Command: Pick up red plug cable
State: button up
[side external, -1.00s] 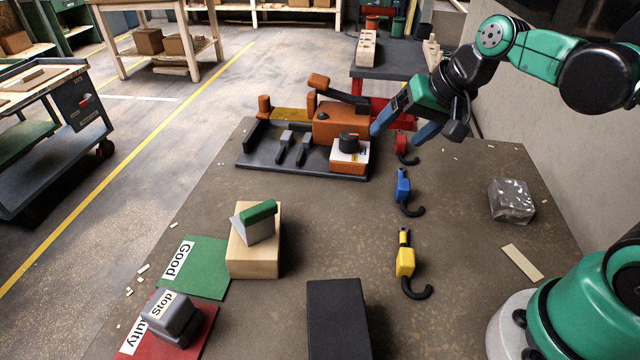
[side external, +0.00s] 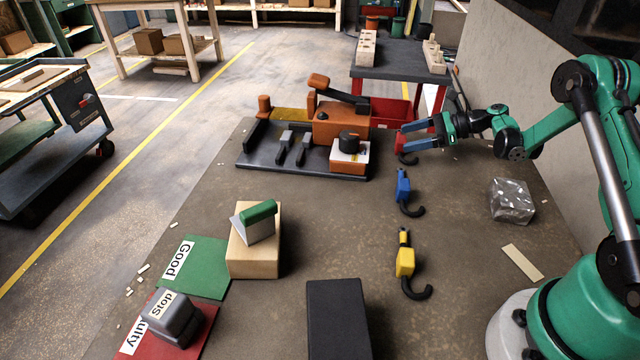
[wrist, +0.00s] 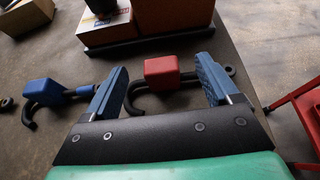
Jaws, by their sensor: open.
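The red plug cable (wrist: 162,72) lies on the brown work table, its red block between the two blue fingers of my gripper (wrist: 160,88) in the wrist view. The fingers stand apart, with visible space on both sides of the block. Its black hooked cable end passes close to the left finger; I cannot tell if they touch. In the side external view, my gripper (side external: 410,135) is at the red plug cable (side external: 402,150) and partly hides it. The blue plug cable (side external: 403,186) and the yellow plug cable (side external: 405,262) lie in a row nearer the camera.
An orange test fixture (side external: 335,125) on a dark base stands just left of my gripper. A clear block (side external: 511,201) lies to the right. A wooden block (side external: 254,258), a black box (side external: 337,320) and a grey stop button (side external: 176,318) stand nearer. The table between them is mostly bare.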

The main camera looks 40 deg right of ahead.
aim_at(387, 151)
jog(key=shift+x, duration=2.75)
grip_shut()
